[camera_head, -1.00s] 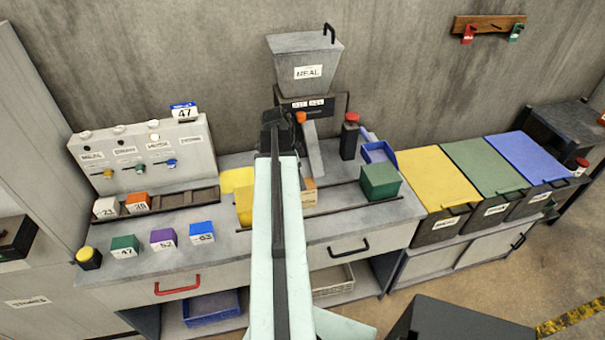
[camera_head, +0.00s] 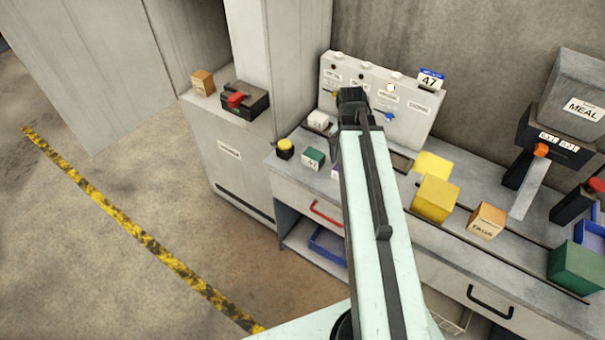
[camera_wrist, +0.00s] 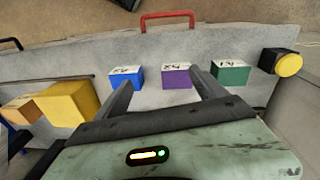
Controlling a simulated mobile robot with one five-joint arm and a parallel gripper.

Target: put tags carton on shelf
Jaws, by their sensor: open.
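The tags carton (camera_head: 487,221) is an orange-tan box with a TAGS label. It stands on the bench (camera_head: 445,245) to the right of a yellow block in the head view. An orange box at the left of the wrist view (camera_wrist: 22,110), beside the yellow block, looks like the same carton. My gripper (camera_wrist: 163,88) is open and empty, with its fingers pointing over the purple block (camera_wrist: 177,78). It is well away from the carton. In the head view my arm hides the fingertips. An open shelf space (camera_head: 298,238) shows under the bench.
Blue (camera_wrist: 126,78) and green (camera_wrist: 229,76) numbered blocks flank the purple one. A yellow block (camera_head: 436,198) stands beside the carton. A green box (camera_head: 577,268) is further right. A cabinet (camera_head: 238,150) at left bears a small orange box (camera_head: 203,82) and a red-handled device.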

